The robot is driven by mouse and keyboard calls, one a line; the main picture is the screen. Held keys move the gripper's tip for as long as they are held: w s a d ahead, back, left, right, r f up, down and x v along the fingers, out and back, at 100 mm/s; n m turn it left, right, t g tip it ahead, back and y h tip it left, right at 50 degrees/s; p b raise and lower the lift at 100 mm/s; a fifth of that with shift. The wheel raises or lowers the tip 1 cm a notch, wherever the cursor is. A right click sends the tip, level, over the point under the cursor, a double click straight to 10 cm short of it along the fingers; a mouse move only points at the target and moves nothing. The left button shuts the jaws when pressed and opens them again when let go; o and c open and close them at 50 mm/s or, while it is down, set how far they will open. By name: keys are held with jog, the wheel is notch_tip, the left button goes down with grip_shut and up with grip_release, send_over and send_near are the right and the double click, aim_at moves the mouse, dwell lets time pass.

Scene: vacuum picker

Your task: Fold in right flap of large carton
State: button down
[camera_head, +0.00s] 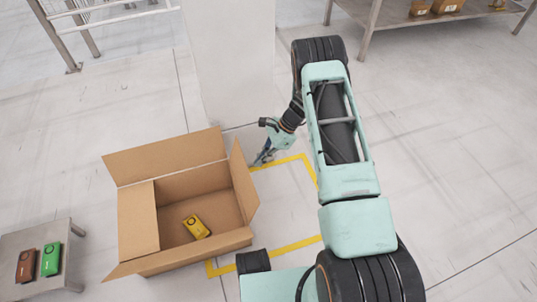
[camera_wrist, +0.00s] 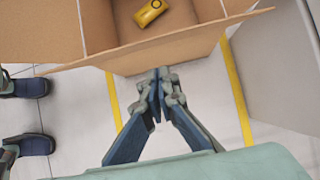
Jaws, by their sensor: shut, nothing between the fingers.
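The large open carton (camera_head: 205,190) stands on the floor at left centre in the head view. Its right flap (camera_head: 243,182) sticks up and leans outward; it also crosses the upper part of the wrist view (camera_wrist: 190,43). The left flap (camera_head: 138,218) lies inward over part of the opening. The back flap (camera_head: 165,157) and front flap (camera_head: 180,256) spread outward. A yellow item (camera_head: 196,227) lies inside the carton. My gripper (camera_head: 260,161) is shut and empty, outside the carton to the right of the right flap's rear end. Contact with the flap cannot be told.
A pale pillar (camera_head: 230,60) stands close behind the carton and gripper. A yellow floor line (camera_head: 292,246) borders the carton's area. A small table (camera_head: 65,278) at lower left holds a brown item (camera_head: 26,266) and a green item (camera_head: 50,260).

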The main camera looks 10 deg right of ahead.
jog(key=a, duration=0.1)
jog(key=a+r, duration=0.1)
jog(key=shift+s+a+r, duration=0.1)
jog(key=shift+s+a, duration=0.05)
jog(key=shift+a, duration=0.15)
jog(key=shift+a+r, duration=0.1)
